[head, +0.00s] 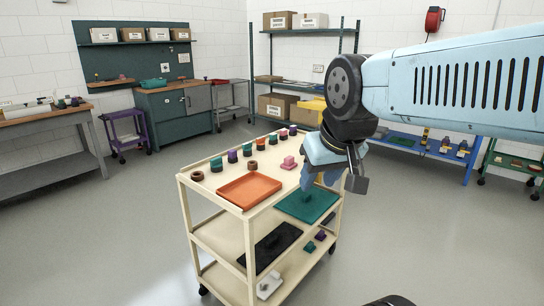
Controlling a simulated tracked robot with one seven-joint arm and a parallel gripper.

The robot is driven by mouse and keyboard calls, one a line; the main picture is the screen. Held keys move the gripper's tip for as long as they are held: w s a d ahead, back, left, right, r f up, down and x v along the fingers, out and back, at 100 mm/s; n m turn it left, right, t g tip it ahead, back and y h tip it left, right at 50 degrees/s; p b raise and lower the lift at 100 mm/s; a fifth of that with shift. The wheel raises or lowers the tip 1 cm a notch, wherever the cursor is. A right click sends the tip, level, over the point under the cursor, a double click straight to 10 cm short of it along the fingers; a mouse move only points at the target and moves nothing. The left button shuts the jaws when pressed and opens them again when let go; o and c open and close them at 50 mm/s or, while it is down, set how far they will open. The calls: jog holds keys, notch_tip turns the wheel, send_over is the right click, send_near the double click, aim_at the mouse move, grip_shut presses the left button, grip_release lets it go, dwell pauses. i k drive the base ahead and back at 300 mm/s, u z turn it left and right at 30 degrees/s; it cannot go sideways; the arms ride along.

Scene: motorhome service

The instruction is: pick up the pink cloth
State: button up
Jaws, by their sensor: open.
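A small pink thing (289,163), which looks like the pink cloth bunched or folded, lies on the top of the cream cart (228,225). My gripper (319,181) points down over the right part of the cart top, above the teal mat (304,206). It is open and looks empty. It is to the right of the pink cloth and apart from it in the picture.
An orange tray (249,190) takes up the cart top's front left. A black mat (270,247) lies on a lower shelf. Grey floor (420,230) is open right of the cart.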

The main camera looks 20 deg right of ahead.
aim_at(288, 164)
jog(key=z, duration=0.15)
jog(key=i, duration=1.05)
jog(key=z, duration=0.25)
